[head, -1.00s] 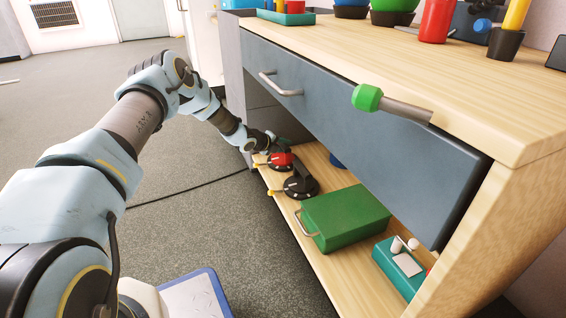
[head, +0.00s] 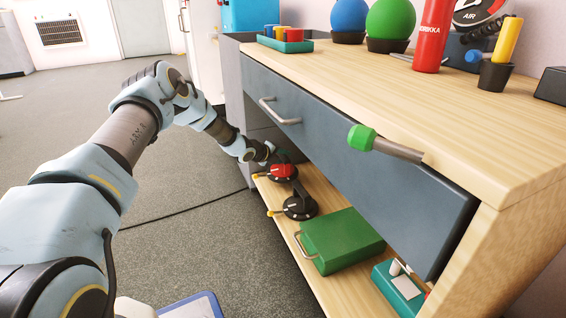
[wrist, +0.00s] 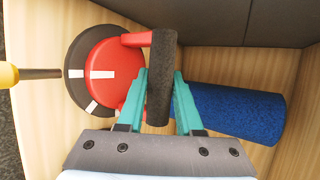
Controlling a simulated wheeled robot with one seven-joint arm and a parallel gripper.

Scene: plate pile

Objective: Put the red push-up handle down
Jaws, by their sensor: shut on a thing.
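A blue roller (wrist: 235,113) lies close beside the grip. A yellow-ended rod (wrist: 22,74) points at the base.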

